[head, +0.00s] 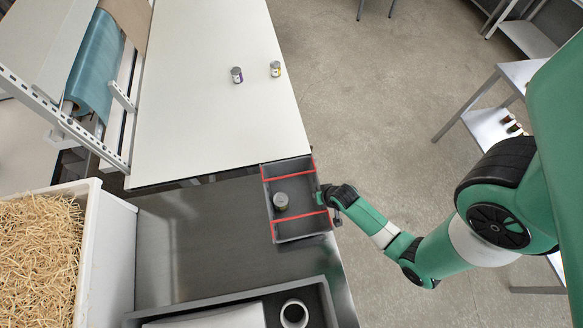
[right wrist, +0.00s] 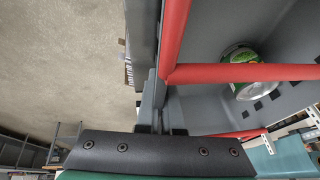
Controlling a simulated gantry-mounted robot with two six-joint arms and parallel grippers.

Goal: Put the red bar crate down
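The red bar crate (head: 288,239), grey with red bars across it, is at the right edge of the dark steel table, by the corner of the white table. One can with a green label (head: 280,201) stands inside it. My right gripper (head: 327,196) is at the crate's right wall. In the right wrist view the crate wall (right wrist: 148,101) runs between the fingers (right wrist: 160,130), which look shut on it. The crate looks level; I cannot tell whether its underside touches the table. My left gripper is not in view.
The steel table (head: 205,235) is clear left of the crate. A grey tray (head: 240,295) with a white cup (head: 294,313) is at the front. A straw-filled bin (head: 90,250) stands left. Two small jars (head: 236,75) (head: 275,69) stand on the white table (head: 215,125).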

